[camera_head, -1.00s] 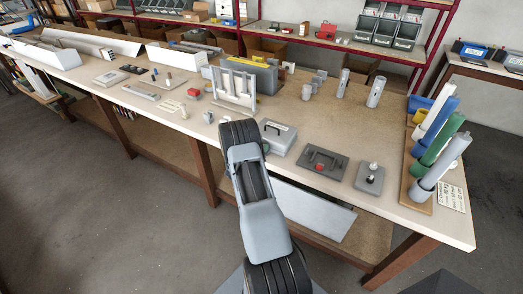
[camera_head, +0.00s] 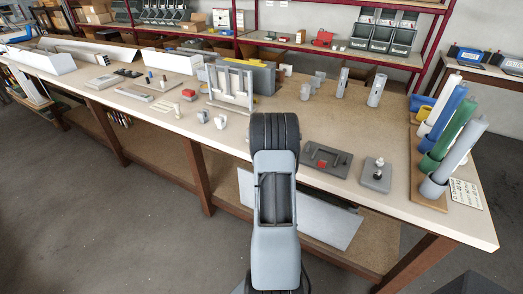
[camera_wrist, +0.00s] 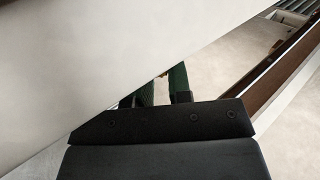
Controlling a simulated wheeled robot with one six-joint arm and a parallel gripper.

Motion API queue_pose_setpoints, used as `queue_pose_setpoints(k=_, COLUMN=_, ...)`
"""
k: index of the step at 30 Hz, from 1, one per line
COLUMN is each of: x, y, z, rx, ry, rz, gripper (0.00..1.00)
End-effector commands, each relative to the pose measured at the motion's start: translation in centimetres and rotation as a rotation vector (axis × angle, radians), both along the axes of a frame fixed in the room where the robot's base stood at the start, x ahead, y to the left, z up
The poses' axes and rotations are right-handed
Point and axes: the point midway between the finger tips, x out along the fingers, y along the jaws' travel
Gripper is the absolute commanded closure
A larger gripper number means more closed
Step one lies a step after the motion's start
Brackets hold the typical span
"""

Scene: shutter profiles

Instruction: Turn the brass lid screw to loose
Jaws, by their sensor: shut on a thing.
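A large smooth pale surface (camera_wrist: 90,45), probably the lidded box, fills the upper left of the wrist view, close to the fingers. In the head view my own arm hides the gripper, the screw and the grey box. How far the screw is turned cannot be told.
On the bench (camera_head: 300,115), a dark plate with a handle and red knob (camera_head: 326,158) and a small grey plate with a knob (camera_head: 377,175) lie right of my arm. A white upright rack (camera_head: 232,85) stands behind left. Coloured tubes (camera_head: 455,135) stand at the right end.

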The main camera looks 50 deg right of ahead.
Motion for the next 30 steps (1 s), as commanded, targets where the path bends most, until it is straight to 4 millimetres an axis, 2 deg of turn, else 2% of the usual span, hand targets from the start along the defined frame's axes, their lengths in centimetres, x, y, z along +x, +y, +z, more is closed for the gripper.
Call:
queue_pose_setpoints(k=18, x=-0.05, y=-0.09, z=0.05, rx=0.000, ry=0.000, rz=0.032, gripper=1.00)
queue_pose_setpoints(k=19, x=-0.05, y=-0.09, z=0.05, rx=0.000, ry=0.000, rz=0.032, gripper=0.78)
queue_pose_setpoints(k=26, x=-0.07, y=-0.13, z=0.05, rx=-0.001, ry=-0.001, rz=0.030, gripper=0.57)
queue_pose_setpoints(k=30, x=-0.20, y=-0.28, z=0.07, rx=0.000, ry=-0.002, rz=0.026, gripper=0.57)
